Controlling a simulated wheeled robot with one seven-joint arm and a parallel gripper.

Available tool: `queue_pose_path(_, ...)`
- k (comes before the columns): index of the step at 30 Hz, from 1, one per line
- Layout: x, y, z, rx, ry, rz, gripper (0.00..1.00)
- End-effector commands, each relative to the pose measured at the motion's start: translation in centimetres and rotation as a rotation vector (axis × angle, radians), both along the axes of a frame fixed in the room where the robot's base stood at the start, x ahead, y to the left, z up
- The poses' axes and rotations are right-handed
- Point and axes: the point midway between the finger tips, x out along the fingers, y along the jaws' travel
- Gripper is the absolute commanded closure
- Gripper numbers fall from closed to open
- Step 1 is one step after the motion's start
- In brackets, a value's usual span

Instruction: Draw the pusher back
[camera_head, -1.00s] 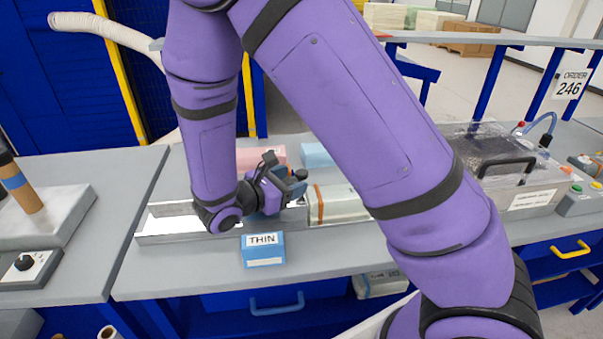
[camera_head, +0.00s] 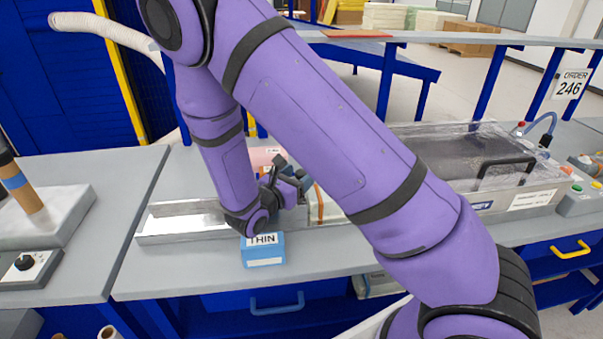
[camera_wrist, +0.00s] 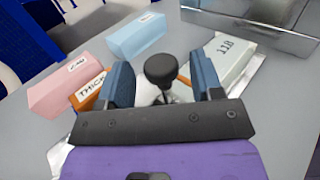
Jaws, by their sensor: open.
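The pusher's black round knob (camera_wrist: 160,68) stands upright between the blue fingers of my gripper (camera_wrist: 161,80) in the wrist view. Gaps show on both sides of it, so my gripper is open around the knob and not clamped. In the head view my gripper (camera_head: 287,186) is over the metal channel (camera_head: 165,228), with the knob mostly hidden by the fingers. A pale wrapped foam block marked 118 (camera_wrist: 222,62) lies just right of the right finger. The rest of the pusher is mostly hidden by my gripper.
A pink block (camera_wrist: 62,92), an orange THICK label block (camera_wrist: 88,90) and a light blue block (camera_wrist: 136,36) lie left of and beyond my gripper. A blue THIN block (camera_head: 263,251) stands in front of the channel. A clear-lidded box (camera_head: 455,150) is at right.

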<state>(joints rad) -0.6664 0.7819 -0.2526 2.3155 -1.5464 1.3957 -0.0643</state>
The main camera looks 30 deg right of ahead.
Motion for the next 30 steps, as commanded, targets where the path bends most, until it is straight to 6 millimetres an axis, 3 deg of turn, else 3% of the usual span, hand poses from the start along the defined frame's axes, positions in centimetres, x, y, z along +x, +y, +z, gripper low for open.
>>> queue_pose_path(6,0.8,-1.6,0.0,0.001,0.000,-0.001,0.40)
queue_pose_path(16,0.9,-1.9,0.0,0.001,0.000,0.000,0.40)
queue_pose_path(24,0.9,-1.8,0.0,0.001,0.000,-0.001,1.00)
queue_pose_path(30,1.1,-1.4,0.0,0.001,0.000,0.001,1.00)
